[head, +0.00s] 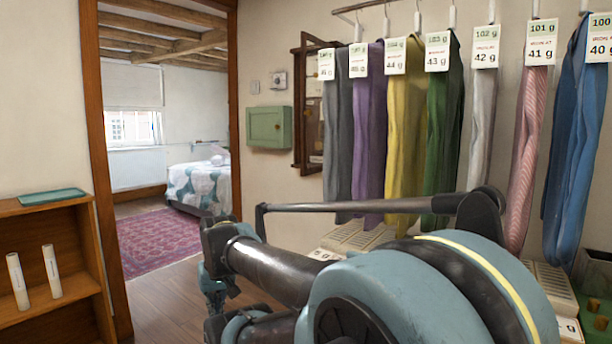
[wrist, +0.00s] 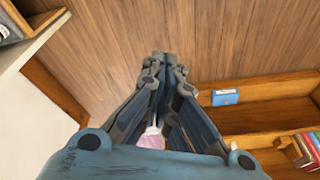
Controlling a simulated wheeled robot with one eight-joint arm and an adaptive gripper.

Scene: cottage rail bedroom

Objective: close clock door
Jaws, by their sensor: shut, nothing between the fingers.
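A dark wooden case with a framed, glazed door (head: 301,100) hangs on the wall behind the hanging cloths. It looks like the clock, but no clock face is clear. The door stands swung out from the wall, and the grey cloth hides part of the case. My gripper (wrist: 160,58) is shut and empty in the wrist view, its fingertips together above wooden floorboards. In the head view, my arm reaches left, below and in front of the door, well apart from it. The clock door is not in the wrist view.
Tagged cloths (head: 405,130) hang from a rail at the right. A green wall box (head: 268,127) is left of the case. A low bookshelf (head: 45,235) stands at the left. A doorway leads to a red rug (head: 160,240) and a bed (head: 200,185).

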